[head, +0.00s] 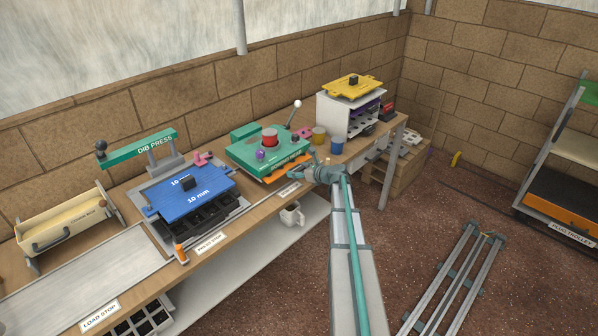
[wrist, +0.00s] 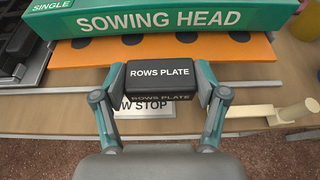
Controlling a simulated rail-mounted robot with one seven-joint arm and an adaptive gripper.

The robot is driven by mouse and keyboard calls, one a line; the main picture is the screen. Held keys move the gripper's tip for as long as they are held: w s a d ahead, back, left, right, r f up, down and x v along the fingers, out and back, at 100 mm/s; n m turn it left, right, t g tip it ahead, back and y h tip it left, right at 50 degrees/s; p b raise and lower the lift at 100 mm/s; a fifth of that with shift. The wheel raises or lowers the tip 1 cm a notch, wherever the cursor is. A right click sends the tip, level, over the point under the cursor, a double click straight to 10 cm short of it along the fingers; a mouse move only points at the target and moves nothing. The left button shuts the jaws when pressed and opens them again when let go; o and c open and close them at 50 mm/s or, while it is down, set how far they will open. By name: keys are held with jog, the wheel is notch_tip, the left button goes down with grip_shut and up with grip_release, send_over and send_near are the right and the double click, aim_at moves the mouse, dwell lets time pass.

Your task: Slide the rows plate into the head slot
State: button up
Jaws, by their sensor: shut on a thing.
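The orange rows plate (wrist: 100,52) has a row of dark holes and a black handle block labelled ROWS PLATE (wrist: 158,72). My gripper (wrist: 160,82) is shut on that block, one finger on each side. The plate's far part is hidden under the front edge of the green sowing head (wrist: 150,18); a front strip shows. How deep it sits in the slot I cannot tell. In the head view the orange plate (head: 285,169) shows as a thin strip at the front of the sowing head (head: 262,146), with my gripper (head: 312,165) at its right.
A white stop label (wrist: 142,112) lies below the handle, partly covered. A pale wooden-handled tool (wrist: 270,115) lies to the right. Blue (head: 337,145) and yellow (head: 319,135) cups stand right of the head. The blue 10 mm plate (head: 212,198) is to the left.

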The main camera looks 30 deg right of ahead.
jog(key=shift+w+a, duration=0.25)
jog(key=shift+w, duration=0.75)
jog(key=o, duration=1.4)
jog(key=shift+s, duration=0.1)
jog(key=shift+s+d, duration=0.2)
jog(key=shift+s, duration=0.65)
jog(key=shift+s+d, duration=0.25)
jog(key=shift+s, duration=0.65)
jog(key=shift+s+d, duration=0.2)
jog(key=shift+s, duration=0.65)
